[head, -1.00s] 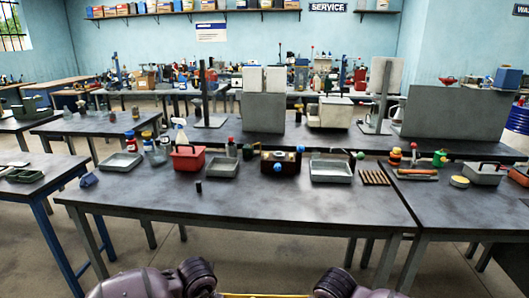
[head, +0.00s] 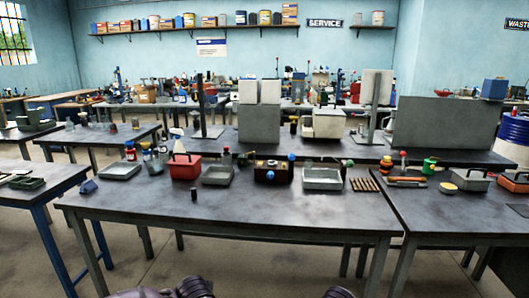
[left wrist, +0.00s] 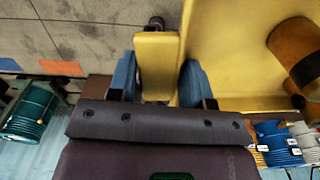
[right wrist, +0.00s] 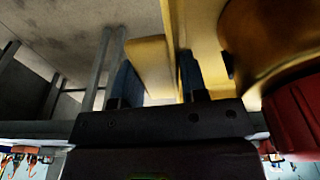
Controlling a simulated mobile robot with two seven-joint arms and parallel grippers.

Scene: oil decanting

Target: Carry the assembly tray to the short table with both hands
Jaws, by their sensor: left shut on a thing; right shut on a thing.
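The yellow assembly tray shows in the left wrist view (left wrist: 230,45) and the right wrist view (right wrist: 207,45); it is out of the head view. My left gripper (left wrist: 158,80) is shut on a yellow grip piece at one side of the tray, a blue finger on each side. My right gripper (right wrist: 158,85) is shut on a like yellow piece at the other side. An orange-brown round part (left wrist: 292,50) lies in the tray. A dark gold round part (right wrist: 270,40) and a red part (right wrist: 295,115) show beside my right gripper. Which table is the short one, I cannot tell.
A long dark workbench (head: 240,215) stands in front, with trays, a red toolbox (head: 185,167) and small parts along its far side. A blue-legged table (head: 60,180) is at left, another bench (head: 445,210) at right. Bare floor (head: 120,275) lies before the workbench.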

